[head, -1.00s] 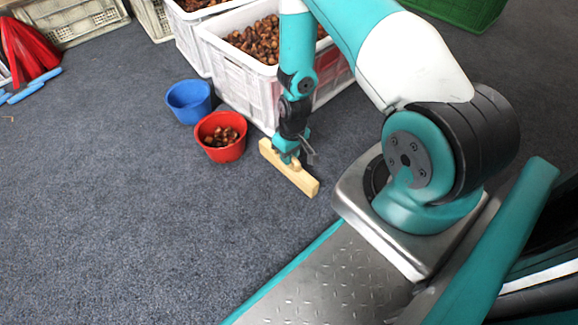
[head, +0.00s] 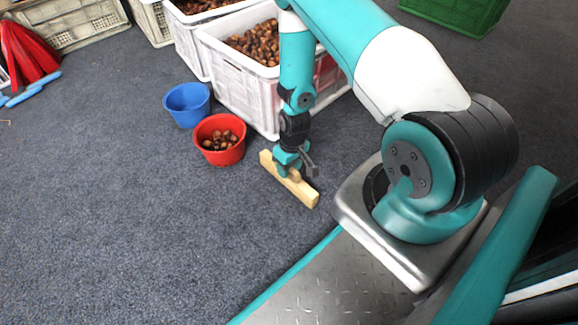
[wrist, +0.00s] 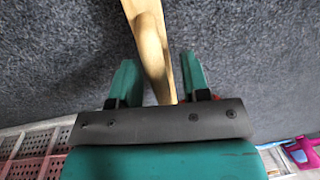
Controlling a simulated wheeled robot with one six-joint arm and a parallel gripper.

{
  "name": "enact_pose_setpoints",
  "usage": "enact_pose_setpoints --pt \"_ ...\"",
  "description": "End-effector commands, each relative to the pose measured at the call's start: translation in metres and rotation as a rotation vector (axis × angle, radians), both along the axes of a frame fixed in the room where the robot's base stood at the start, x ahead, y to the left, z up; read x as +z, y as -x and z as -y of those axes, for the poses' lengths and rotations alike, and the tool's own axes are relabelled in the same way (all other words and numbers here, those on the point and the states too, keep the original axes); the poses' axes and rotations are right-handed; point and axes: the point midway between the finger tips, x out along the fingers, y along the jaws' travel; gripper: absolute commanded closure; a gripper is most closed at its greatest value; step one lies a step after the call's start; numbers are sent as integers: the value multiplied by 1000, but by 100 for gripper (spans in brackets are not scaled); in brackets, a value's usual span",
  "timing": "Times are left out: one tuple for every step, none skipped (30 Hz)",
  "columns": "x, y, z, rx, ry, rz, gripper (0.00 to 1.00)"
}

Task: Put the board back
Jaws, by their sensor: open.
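The board is a pale wooden bar (head: 298,188) lying low at the floor, beside the base of my arm in the head view. My gripper (head: 290,168) points down over the middle of the board. In the wrist view the board (wrist: 150,45) runs lengthwise between the two teal fingers of my gripper (wrist: 158,85), with a gap on each side. The jaws are open. The head view does not show clearly whether the board touches the floor.
A red bucket (head: 222,153) with some chestnuts and a blue bucket (head: 187,115) stand to the left. White crates of chestnuts (head: 222,62) stand behind the arm. Red items with blue handles (head: 28,55) lie at far left. A green crate (head: 470,15) is at back right. Carpet at front left is clear.

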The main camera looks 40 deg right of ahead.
Motion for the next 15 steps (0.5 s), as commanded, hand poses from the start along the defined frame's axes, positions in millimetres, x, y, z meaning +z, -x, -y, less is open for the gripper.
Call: enact_pose_setpoints --pt "3 0 0 0 0 0 57" --pt "5 0 0 0 0 1 57" --pt "10 0 1 0 0 1 57" --pt "14 0 1 0 0 1 57" --pt "19 -1 1 0 1 2 57" --pt "27 -1 2 0 1 2 57" --pt "33 -1 3 0 1 2 57" --pt "40 -1 4 0 1 2 57" --pt "50 -1 5 0 1 2 57" --pt "57 -1 5 0 1 2 57" --pt "64 -1 6 -1 1 2 57" --pt "73 0 7 -1 0 1 57" --pt "79 0 8 -1 0 1 57" --pt "86 0 8 -1 0 1 57" --pt "93 -1 9 -1 1 2 57"
